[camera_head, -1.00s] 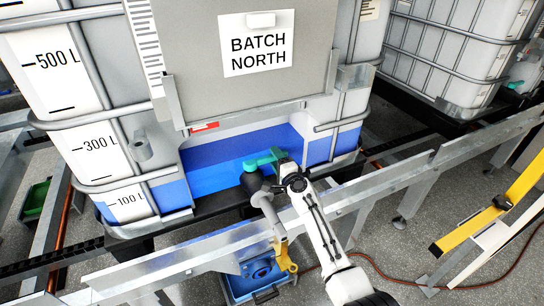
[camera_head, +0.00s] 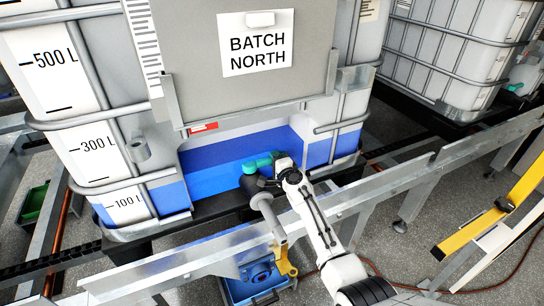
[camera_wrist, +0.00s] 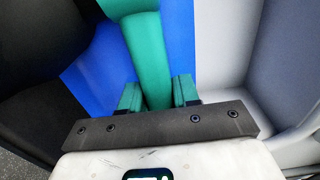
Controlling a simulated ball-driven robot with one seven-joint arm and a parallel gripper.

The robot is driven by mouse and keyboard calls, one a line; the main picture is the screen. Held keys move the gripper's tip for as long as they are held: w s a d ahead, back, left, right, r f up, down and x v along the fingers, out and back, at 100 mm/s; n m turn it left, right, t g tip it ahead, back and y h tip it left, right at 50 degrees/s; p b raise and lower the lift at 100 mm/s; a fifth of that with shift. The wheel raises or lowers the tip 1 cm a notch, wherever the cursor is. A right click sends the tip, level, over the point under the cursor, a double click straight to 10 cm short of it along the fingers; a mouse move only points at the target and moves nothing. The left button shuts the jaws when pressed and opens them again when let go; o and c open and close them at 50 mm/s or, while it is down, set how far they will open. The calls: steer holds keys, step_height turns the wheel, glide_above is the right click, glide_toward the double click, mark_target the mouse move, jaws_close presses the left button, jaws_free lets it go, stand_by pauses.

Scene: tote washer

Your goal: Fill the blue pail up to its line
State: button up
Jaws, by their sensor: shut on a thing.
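A green valve handle (camera_head: 259,162) sits on the tank's dark outlet valve (camera_head: 249,184). My gripper (camera_head: 284,167) is at the handle's right end. In the wrist view, its two fingers (camera_wrist: 157,95) are shut on the green handle (camera_wrist: 147,55). Blue liquid (camera_head: 212,172) shows in the tank's lower part.
A galvanised rail (camera_head: 185,258) crosses in front of the tank, under my arm. A yellow part (camera_head: 284,264) hangs beside the pail. A second tank (camera_head: 455,60) is at back right. A red hose lies on the floor.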

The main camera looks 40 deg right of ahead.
jaws_close()
steer(key=h+p, duration=0.1)
steer(key=s+m+p, duration=0.1)
steer(key=shift+a+r+g+h+p, duration=0.2)
steer(key=shift+g+h+p, duration=0.1)
steer(key=shift+g+h, duration=0.1)
steer(key=shift+s+f+m+g+h+p, duration=0.3)
steer(key=shift+s+m+g+h+p, duration=0.15)
steer(key=shift+m+h, duration=0.3)
steer(key=o, duration=0.6)
jaws_free()
steer(key=shift+o, duration=0.2)
